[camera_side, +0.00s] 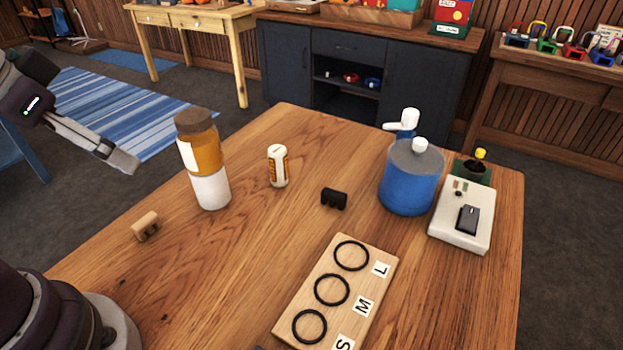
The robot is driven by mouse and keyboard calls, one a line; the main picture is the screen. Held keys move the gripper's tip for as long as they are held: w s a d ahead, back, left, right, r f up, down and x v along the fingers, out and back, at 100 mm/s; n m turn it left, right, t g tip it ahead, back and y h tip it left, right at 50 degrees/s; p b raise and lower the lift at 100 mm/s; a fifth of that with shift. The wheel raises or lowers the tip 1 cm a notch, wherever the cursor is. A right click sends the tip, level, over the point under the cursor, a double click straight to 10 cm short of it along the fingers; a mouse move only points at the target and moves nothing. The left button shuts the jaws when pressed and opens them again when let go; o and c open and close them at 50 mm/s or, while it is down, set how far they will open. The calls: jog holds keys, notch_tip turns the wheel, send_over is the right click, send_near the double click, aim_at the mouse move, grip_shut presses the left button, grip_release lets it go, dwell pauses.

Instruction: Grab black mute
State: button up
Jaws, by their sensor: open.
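The black mute (334,199) is a small dark block with short prongs. It lies on the wooden table, near the middle, in the side view. My gripper (126,160) is at the upper left, above and beyond the table's left edge. It is far from the mute, with the tall orange-and-white bottle and a small white bottle between them across the picture. It is open, with nothing seen in it. The gap between its fingers is hard to make out from this angle.
A tall bottle (211,185), a small white bottle (278,166) and a tan wooden block (145,226) stand left of the mute. A blue canister (408,186) and a white device (448,232) stand right. A board with black rings (350,290) lies in front.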

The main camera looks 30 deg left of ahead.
send_over(334, 193)
jog(key=s, duration=0.6)
notch_tip(334, 193, down, 11)
jog(key=shift+t, duration=0.5)
jog(key=x, duration=0.5)
jog(key=shift+w+d+f, duration=0.15)
jog(key=shift+d+f, duration=0.05)
jog(key=shift+f, duration=0.1)
jog(key=x, duration=0.5)
jog(key=shift+w+a+f, duration=0.15)
jog(key=shift+a+f, duration=0.05)
jog(key=shift+f, duration=0.2)
jog(key=c, duration=1)
jog(key=shift+c, duration=0.2)
jog(key=shift+r, duration=0.1)
